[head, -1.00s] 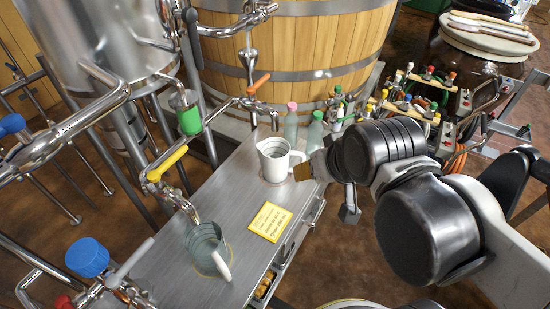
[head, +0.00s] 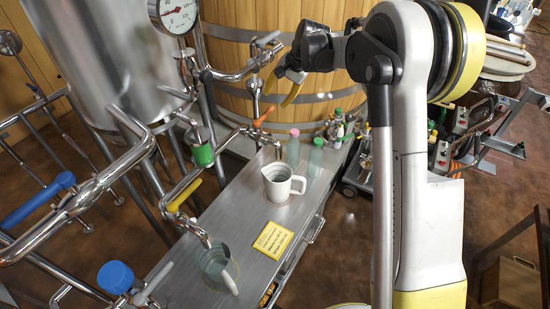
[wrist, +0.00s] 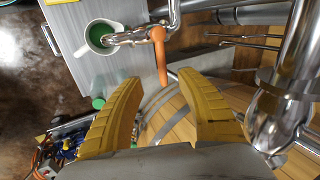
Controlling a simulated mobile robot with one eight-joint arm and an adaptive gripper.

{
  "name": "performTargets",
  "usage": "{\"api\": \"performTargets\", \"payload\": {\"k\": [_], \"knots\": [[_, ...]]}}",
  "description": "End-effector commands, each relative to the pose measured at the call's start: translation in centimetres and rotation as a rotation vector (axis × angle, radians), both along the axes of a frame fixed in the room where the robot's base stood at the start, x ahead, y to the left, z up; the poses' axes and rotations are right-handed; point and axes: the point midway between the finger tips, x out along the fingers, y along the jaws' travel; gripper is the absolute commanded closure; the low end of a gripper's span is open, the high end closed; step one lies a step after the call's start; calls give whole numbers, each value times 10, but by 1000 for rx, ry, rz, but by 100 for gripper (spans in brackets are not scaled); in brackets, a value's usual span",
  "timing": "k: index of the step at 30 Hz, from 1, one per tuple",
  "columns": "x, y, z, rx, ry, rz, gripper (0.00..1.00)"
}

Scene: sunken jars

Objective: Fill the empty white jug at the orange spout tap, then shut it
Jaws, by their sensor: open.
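The white jug (head: 281,187) stands upright on the steel bench, its handle to the right. In the wrist view the jug (wrist: 88,44) shows green inside; I cannot tell whether this is liquid. The orange tap lever (head: 263,115) is behind the jug, and its metal spout reaches over the jug's mouth. My gripper (head: 281,86) is open and empty, raised above the tap. In the wrist view the orange lever (wrist: 160,55) appears between and beyond the fingertips of my gripper (wrist: 158,77). I see no clear stream from the spout.
A second, greyish jug (head: 214,262) stands under the yellow-handled tap (head: 184,194) at the front left. Bottles (head: 293,146) stand behind the white jug. A yellow sign (head: 272,240) lies on the bench. Pipes and a gauge (head: 174,14) crowd the left; a wooden vat (head: 225,60) is behind.

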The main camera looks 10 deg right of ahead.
Motion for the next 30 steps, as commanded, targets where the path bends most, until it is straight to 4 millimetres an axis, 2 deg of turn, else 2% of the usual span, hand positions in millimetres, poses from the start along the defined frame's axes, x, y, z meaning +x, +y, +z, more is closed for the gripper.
{"api": "performTargets", "payload": {"k": [1,4,11,26,27,29,30], "knots": [[11,-2,-6,15,12,-15,56],[21,-4,-18,38,30,-35,56],[29,-1,-35,49,38,-45,56],[49,19,-95,48,36,-45,56],[49,19,-95,48,36,-45,60],[49,19,-93,48,36,-45,78],[49,19,-93,48,36,-45,91]]}}
